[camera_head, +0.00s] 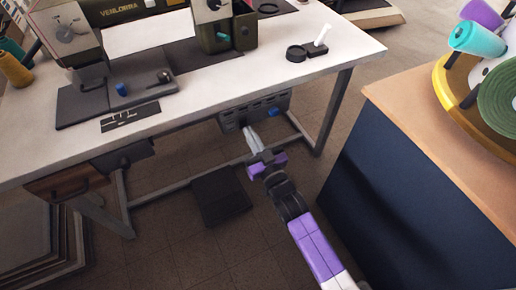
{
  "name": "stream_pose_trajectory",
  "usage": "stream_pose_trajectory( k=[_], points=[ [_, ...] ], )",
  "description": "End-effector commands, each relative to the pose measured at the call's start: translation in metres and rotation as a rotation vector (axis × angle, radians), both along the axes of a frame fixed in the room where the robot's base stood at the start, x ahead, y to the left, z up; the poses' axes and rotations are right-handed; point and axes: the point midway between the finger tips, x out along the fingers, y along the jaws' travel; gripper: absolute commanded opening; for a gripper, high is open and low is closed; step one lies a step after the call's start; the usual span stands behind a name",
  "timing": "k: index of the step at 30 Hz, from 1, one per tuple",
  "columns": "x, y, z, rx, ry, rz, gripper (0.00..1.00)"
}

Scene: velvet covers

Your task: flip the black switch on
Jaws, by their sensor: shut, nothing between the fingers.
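A grey control box (284,103) hangs under the table's front edge, right of the middle. A blue part (273,112) shows on its right side, and dark details show on its left side. I cannot pick out the black switch for sure at this size. My gripper (248,130), with pale fingers and a purple body, is shut and empty just in front of the box, its fingertips over the box's lower middle in the picture. It hides part of the box's face. I cannot tell whether the fingertips touch it.
The white sewing table (265,72) carries a sewing machine (222,28). A drawer (68,184) hangs at the table's left. A dark pedal (221,196) is below. A dark blue cabinet (400,185) with a yellow tray (445,88) of spools stands close on the right.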

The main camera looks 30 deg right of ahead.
Motion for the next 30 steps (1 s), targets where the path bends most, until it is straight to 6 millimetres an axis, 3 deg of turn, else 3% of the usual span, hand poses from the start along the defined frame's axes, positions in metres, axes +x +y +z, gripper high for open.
stream_pose_trajectory(
  k=[6, 30],
  points=[
    [0.017, 0.000, 0.001, 0.000, 0.000, 0.000, 0.00],
    [0.027, 0.000, 0.007, 0.001, 0.002, 0.000, 0.00]
  ],
)
